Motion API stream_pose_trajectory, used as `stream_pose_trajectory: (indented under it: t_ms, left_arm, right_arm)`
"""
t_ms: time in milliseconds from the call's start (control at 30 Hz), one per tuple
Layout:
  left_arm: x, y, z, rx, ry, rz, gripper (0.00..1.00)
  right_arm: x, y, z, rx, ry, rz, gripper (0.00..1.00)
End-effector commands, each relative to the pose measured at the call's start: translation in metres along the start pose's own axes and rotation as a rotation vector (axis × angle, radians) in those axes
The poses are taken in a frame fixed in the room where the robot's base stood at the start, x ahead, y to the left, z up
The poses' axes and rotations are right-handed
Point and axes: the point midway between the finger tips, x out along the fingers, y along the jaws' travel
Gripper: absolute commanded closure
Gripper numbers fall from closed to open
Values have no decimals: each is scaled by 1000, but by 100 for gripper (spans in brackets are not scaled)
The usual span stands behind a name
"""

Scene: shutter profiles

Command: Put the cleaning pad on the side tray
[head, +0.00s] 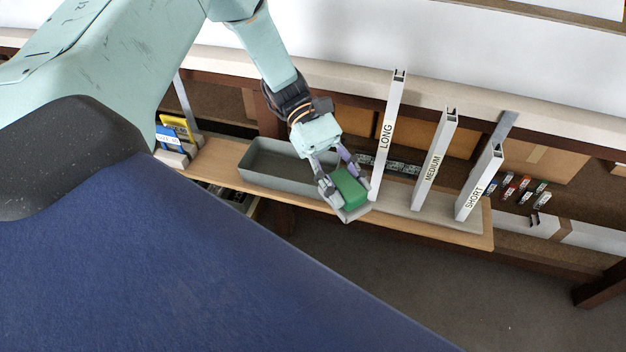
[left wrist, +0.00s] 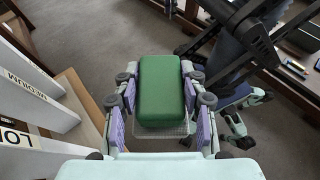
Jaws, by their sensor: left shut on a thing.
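The cleaning pad is a green block with a thin pale grey base (head: 350,187). My left gripper (head: 343,195) is shut on it and holds it up beside the right end of a grey open tray. In the left wrist view the pad (left wrist: 160,88) sits between the purple-lined fingers, green side toward the camera. The grey tray (head: 262,178), which looks like the side tray, lies on a wooden shelf and seems empty. My wrist and fingers hide part of its right end. My right gripper is not seen.
White upright profiles marked LONG (head: 385,140), MEDIUM (head: 435,160) and SHORT (head: 479,183) stand just right of the gripper. Blue and yellow packs (head: 172,135) sit left of the tray. The wooden shelf (head: 215,160) has a bare stretch there.

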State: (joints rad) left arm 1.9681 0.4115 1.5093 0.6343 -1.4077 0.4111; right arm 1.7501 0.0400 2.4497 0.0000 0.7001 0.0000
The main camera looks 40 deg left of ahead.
Motion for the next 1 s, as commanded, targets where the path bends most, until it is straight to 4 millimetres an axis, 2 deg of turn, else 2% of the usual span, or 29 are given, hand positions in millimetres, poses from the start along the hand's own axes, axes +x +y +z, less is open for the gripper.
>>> stream_pose_trajectory:
  t_ms: [133,300,500,733,1000]
  left_arm:
    - [7,7,4,-111,-10,266,91]
    - [12,12,-2,-241,-14,568,91]
    - [18,7,-15,-338,-8,803,91]
    - [22,0,-23,-384,-2,924,91]
    - [22,-2,-25,-391,1,949,91]
  right_arm:
    - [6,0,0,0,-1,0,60]
    - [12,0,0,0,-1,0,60]
    - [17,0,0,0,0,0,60]
    - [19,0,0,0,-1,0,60]
    - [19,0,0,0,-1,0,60]
